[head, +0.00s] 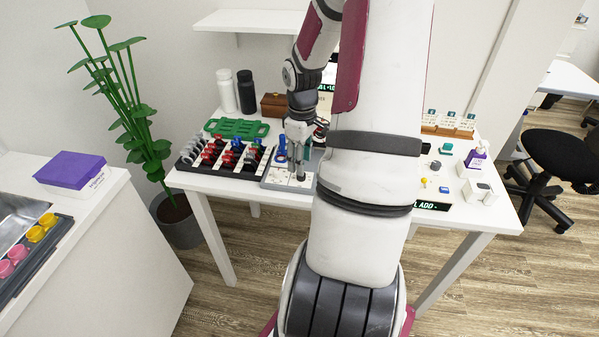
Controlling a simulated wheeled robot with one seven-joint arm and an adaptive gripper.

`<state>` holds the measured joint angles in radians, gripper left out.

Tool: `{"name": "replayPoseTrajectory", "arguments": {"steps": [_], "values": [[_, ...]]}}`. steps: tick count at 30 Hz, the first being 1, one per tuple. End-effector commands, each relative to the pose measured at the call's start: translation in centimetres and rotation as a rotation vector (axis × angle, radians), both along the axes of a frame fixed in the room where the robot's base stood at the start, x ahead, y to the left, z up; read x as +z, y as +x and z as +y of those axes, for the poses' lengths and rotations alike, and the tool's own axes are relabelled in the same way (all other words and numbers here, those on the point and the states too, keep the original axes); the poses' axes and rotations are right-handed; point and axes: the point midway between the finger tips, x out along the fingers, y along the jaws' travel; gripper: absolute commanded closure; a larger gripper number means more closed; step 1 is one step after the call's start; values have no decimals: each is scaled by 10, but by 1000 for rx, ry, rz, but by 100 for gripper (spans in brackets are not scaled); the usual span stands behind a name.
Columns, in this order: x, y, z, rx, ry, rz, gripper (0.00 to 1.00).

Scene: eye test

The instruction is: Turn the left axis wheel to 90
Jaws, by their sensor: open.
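My gripper (300,172) points down over a grey base plate (273,182) on the white table, near the table's front left of centre. Its jaws are open; from here I cannot see anything between them. A small blue round part (281,143) stands just left of the gripper, by the plate. I cannot tell whether it is the left axis wheel, and no axis scale or reading is legible. My arm covers much of the middle of the table, and the gripper hides part of the plate.
Left of the plate is a lens tray (201,167) with several red, blue and grey pieces.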

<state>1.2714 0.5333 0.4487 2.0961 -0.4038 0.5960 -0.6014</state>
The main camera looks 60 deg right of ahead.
Motion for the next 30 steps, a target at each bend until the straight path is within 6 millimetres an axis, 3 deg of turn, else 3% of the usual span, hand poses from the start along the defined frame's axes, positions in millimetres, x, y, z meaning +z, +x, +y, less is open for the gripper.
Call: {"name": "replayPoseTrajectory", "arguments": {"steps": [3,9,20,26,30], "values": [[-22,1,1,1,2,0,59],[-41,0,0,0,0,0,59],[-45,0,0,0,-1,0,59],[-45,0,0,0,-1,0,100],[-45,0,0,0,-1,0,100]]}}
